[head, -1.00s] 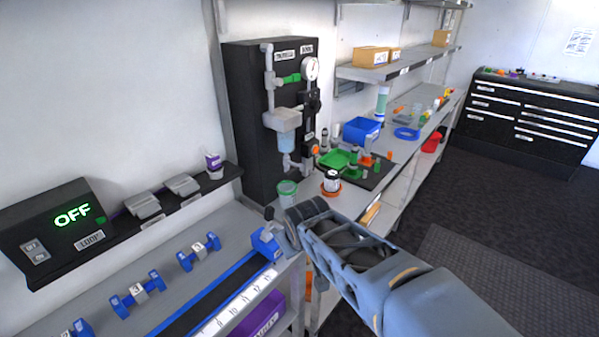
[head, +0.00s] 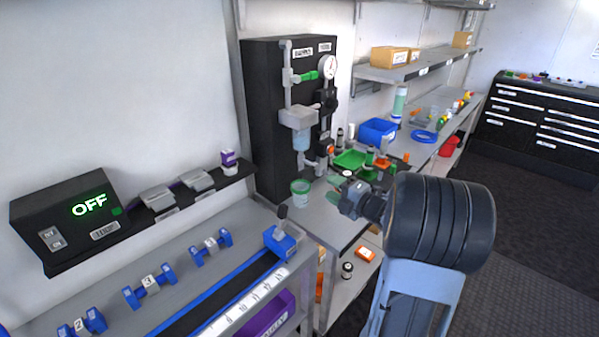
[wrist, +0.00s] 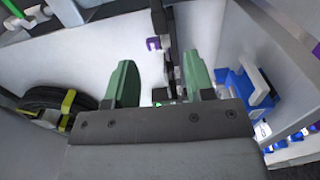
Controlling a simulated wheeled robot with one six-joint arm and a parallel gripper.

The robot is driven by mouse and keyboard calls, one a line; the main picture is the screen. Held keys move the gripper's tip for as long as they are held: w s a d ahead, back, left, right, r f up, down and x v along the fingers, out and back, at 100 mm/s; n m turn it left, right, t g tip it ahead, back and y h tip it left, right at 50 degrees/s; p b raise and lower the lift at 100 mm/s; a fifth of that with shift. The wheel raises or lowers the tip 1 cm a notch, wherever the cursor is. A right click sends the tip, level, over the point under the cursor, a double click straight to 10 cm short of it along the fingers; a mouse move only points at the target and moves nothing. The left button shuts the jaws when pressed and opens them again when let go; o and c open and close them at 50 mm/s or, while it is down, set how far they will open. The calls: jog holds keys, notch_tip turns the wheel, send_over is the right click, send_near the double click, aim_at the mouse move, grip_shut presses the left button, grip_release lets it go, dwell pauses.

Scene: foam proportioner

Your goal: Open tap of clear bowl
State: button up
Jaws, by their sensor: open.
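The clear bowl (head: 301,139) hangs under a grey head (head: 298,117) on the front of the black panel (head: 268,140). Grey pipework (head: 317,166) shows below and right of it; I cannot make out the tap clearly. A green handle (head: 306,76) sits on the pipe above. My gripper (head: 340,188) is in front of and below the panel, over the bench, apart from the bowl. In the wrist view, the two green fingers of my gripper (wrist: 160,88) are spread apart with nothing held between them. The bowl is not identifiable in that view.
A green-rimmed cup (head: 300,192) stands on the bench left of my gripper. A green tray (head: 350,159) and a blue bin (head: 377,132) lie behind it. A blue-railed track (head: 215,300) with a lever fills the front bench. A black, yellow-marked round thing (wrist: 45,105) shows in the wrist view.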

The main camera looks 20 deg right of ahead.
aim_at(306, 174)
jog(key=p+x, duration=0.2)
jog(key=x, duration=1.1)
jog(key=shift+w+a+p, duration=0.1)
jog(key=shift+a+p, duration=0.1)
jog(key=shift+p, duration=0.1)
grip_shut()
